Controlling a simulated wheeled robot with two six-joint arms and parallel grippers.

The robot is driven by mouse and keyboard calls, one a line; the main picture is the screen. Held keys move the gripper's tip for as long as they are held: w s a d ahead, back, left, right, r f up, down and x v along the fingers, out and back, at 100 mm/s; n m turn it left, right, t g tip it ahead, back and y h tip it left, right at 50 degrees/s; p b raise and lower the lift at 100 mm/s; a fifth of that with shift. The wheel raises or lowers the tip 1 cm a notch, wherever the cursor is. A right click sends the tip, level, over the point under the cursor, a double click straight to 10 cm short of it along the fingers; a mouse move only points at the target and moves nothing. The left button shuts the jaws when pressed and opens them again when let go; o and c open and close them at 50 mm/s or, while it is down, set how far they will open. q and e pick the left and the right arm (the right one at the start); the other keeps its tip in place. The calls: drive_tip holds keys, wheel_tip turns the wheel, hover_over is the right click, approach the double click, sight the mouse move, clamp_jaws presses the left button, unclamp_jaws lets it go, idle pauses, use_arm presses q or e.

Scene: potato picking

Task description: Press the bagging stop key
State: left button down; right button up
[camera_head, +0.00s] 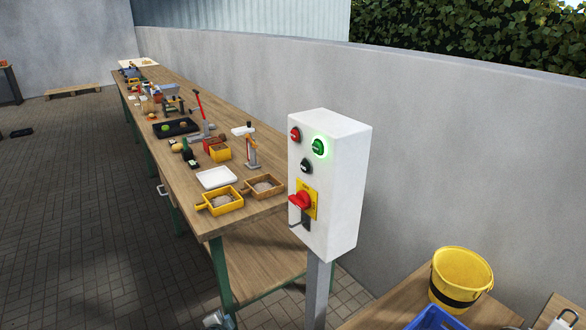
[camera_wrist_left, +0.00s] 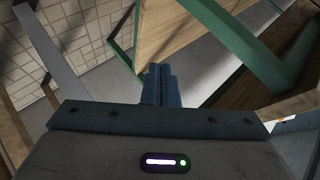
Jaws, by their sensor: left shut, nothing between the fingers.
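A white control box (camera_head: 342,185) stands on a grey post in the head view. Its face has a red button (camera_head: 295,134) at upper left and a glowing green button (camera_head: 319,147) beside it. Below are a black selector (camera_head: 306,166) and a red rotary switch (camera_head: 300,201) on a yellow plate. The button labels are too small to read. My right gripper is not in view.
A long wooden workbench (camera_head: 255,222) with green legs runs back along the grey wall, holding pans, tools and trays. A yellow bucket (camera_head: 461,274) and a blue crate (camera_head: 434,318) are at lower right. Paved floor (camera_head: 100,220) lies open to the left.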

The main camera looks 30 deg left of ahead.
sight(295, 135)
use_arm(q)
drive_tip(key=w+a+r+m+t+y, duration=0.1)
drive_tip(key=w+r+m+t, duration=0.35)
drive_tip(key=r, duration=1.15)
drive_tip(key=w+r+n+t+y, duration=0.15)
drive_tip(key=w+r, duration=0.65)
drive_tip(key=r, duration=0.8)
drive_tip(key=s+d+r+m+t+h, duration=0.1)
drive_tip(key=d+r+t, duration=0.3)
drive_tip(key=r, duration=1)
drive_tip(key=s+d+r+m+t+h, duration=0.1)
drive_tip(key=d+r+m+t, duration=0.3)
drive_tip(key=r, duration=1)
drive_tip(key=shift+s+d+m+t+h, duration=0.35)
drive_tip(key=shift+s+d, duration=0.4)
drive_tip(key=shift+s, duration=0.15)
drive_tip(key=w+d+p, duration=0.2)
drive_tip(key=w+d, duration=0.1)
drive_tip(key=w, duration=0.5)
drive_tip(key=shift+d, duration=0.2)
